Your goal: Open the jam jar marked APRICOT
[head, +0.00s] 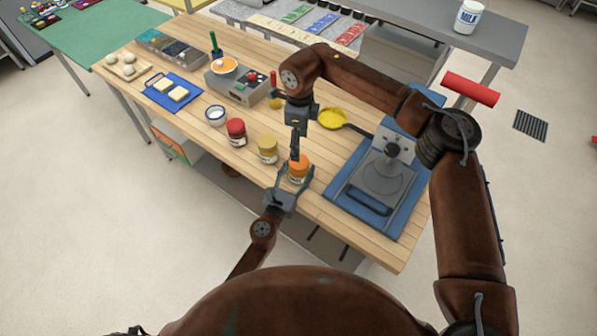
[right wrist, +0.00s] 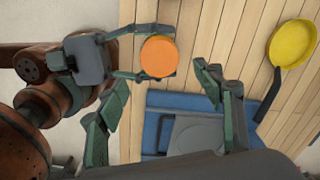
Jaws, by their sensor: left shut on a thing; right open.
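An orange-lidded jar (head: 298,171) stands near the front edge of the wooden table; its label is too small to read. My left gripper (head: 294,187) is shut around the jar's body from the front. In the right wrist view the round orange lid (right wrist: 159,56) is seen from above, between the left gripper's fingers (right wrist: 150,55). My right gripper (head: 296,152) is above the lid, pointing down. It is open and empty, and its fingers (right wrist: 163,82) are spread wider than the lid. A mustard-lidded jar (head: 267,149) and a red-lidded jar (head: 236,132) stand to the left.
A yellow pan (head: 332,118) lies behind the orange-lidded jar. A grey press (head: 378,178) on a blue mat (head: 343,196) is to the right.

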